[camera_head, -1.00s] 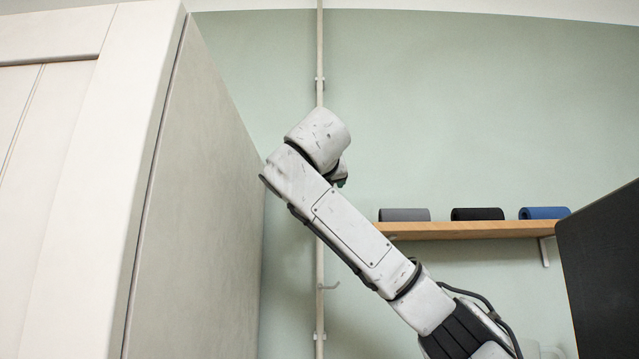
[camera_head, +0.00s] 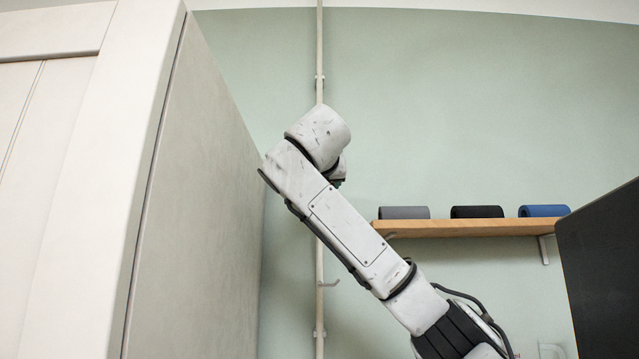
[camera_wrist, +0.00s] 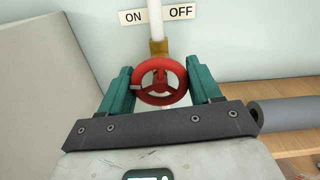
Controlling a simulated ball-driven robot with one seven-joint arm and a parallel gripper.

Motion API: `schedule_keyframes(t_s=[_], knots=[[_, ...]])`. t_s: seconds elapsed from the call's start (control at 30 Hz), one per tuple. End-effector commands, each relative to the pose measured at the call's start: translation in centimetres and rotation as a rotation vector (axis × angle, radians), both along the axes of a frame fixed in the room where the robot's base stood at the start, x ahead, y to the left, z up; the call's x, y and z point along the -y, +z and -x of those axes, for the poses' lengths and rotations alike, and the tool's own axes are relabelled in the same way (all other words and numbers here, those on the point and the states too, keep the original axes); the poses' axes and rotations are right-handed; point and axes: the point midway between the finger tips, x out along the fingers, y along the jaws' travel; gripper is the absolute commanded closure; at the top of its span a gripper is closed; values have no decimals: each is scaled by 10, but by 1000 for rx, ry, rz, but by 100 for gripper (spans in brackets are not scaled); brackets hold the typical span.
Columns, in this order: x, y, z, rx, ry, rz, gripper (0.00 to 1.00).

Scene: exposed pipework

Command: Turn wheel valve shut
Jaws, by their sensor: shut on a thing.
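The red wheel valve (camera_wrist: 159,82) shows in the wrist view, with three spokes, a pale mark on its left rim and a brass fitting (camera_wrist: 158,48) behind it on a white pipe (camera_wrist: 155,18). My gripper (camera_wrist: 160,88) has its two teal fingers on the left and right of the wheel, shut on its rim. Above it are an ON label (camera_wrist: 133,17) and an OFF label (camera_wrist: 181,12) on the wall. In the head view my arm hides the wheel and the gripper; only the pipe (camera_head: 319,50) shows above and below.
A tall pale cabinet (camera_head: 200,200) stands close on the left. A wooden shelf (camera_head: 470,228) on the right holds grey (camera_head: 404,212), black (camera_head: 477,212) and blue (camera_head: 544,211) rolls. A dark panel (camera_head: 605,270) stands at the far right.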

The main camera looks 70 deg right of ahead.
Motion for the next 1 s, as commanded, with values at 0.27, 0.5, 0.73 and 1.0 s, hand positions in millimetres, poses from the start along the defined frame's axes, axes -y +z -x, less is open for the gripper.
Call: schedule_keyframes(t_s=[0.27,0.5,0.73,1.0], knots=[[-1,0,0,227,3,-92,67],[-1,0,0,438,3,-178,67],[-1,0,0,640,4,-262,67],[-1,0,1,878,5,-361,68]])
